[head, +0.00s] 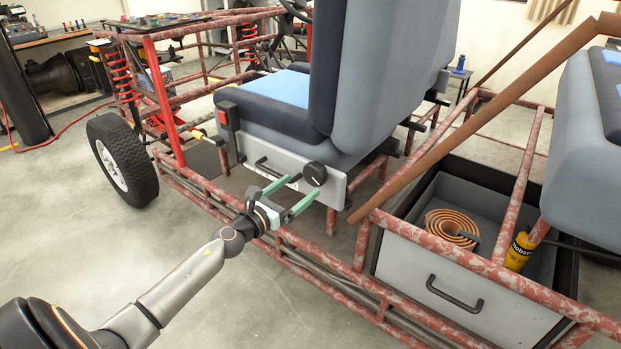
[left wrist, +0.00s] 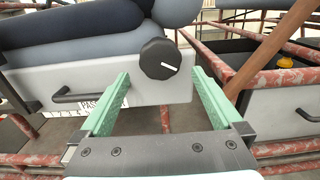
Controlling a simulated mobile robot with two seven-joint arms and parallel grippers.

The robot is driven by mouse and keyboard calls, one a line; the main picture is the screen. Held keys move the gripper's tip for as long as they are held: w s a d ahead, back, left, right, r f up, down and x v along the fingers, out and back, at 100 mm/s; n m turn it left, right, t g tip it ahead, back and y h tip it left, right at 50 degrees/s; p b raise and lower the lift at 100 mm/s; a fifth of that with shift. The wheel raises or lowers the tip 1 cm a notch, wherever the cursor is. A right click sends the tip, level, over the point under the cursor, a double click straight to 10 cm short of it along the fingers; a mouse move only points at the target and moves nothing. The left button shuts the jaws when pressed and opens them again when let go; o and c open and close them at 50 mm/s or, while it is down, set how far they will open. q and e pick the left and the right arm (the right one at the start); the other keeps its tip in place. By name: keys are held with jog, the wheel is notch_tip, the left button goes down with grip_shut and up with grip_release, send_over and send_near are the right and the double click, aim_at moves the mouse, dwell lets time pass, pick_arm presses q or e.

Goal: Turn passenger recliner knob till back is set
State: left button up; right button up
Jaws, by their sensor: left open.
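The recliner knob (head: 315,173) is a round black dial with a white line, on the grey side panel (head: 270,165) under the seat. In the left wrist view the knob (left wrist: 160,59) shows ahead, between and beyond the fingertips, its line pointing right and slightly down. My left gripper (head: 300,190) is open with green fingers, just short of the knob and apparently not touching it. It also shows in the left wrist view (left wrist: 160,80). The seat back (head: 375,75) stands nearly upright above the blue and grey cushion (head: 275,100). My right gripper is not in view.
A black handle (head: 277,172) and a partly hidden label sit left of the knob. Red frame tubes (head: 330,285) run below my gripper. An open drawer (head: 455,290) with an orange coil (head: 452,228) and yellow can (head: 519,251) is at right. A brown bar (head: 480,110) slants above it.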

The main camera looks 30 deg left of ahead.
aim_at(312, 178)
pick_arm(q)
jog(key=shift+w+d, duration=0.15)
jog(key=shift+w, duration=1.3)
jog(key=shift+w+d, duration=0.1)
jog(key=shift+w, duration=1.3)
jog(key=c, duration=1.1)
jog(key=shift+c, duration=0.3)
